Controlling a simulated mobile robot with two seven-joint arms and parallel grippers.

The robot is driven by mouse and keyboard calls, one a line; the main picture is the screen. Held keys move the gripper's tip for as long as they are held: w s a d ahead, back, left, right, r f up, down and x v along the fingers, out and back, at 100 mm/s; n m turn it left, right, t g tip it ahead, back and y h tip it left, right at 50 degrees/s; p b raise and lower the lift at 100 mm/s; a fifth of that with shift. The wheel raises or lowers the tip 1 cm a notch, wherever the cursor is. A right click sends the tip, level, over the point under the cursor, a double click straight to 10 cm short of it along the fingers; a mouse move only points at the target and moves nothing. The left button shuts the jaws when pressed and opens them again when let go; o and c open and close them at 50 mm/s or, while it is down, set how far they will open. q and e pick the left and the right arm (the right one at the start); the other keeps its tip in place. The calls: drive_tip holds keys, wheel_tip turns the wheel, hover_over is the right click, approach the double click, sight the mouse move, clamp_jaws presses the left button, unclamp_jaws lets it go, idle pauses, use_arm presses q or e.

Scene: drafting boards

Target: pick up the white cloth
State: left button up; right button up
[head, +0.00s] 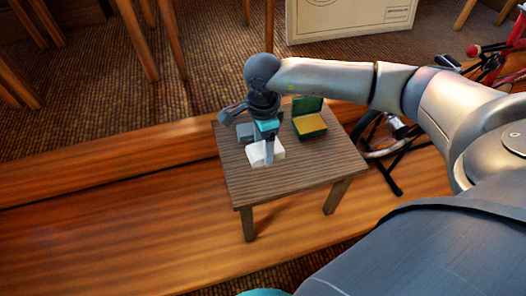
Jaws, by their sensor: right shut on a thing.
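The white cloth (257,155) is a small pale block-like bundle on or just above the front left part of the small wooden table (290,180). My right gripper (268,158) comes down over it from above and is shut on it. The gripper hides part of the cloth, and I cannot tell whether the cloth still touches the table top. My left gripper is not in view.
An open green box (310,126) with a yellow inside stands on the table to the right of my gripper. A grey object (244,132) lies at the left. A red bicycle (490,70) stands at right, and a cream box (345,18) is behind.

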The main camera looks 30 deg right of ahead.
sight(263, 149)
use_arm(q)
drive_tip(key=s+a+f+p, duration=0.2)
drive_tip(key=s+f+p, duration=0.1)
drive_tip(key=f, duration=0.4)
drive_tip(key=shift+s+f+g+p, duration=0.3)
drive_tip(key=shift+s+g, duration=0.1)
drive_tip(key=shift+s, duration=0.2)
use_arm(e)
wheel_tip(263, 149, up, 12)
drive_tip(key=shift+r, duration=0.2)
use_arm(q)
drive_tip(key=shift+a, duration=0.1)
use_arm(e)
drive_tip(key=o, duration=0.7)
drive_tip(key=c, duration=0.6)
drive_tip(key=shift+o, duration=0.2)
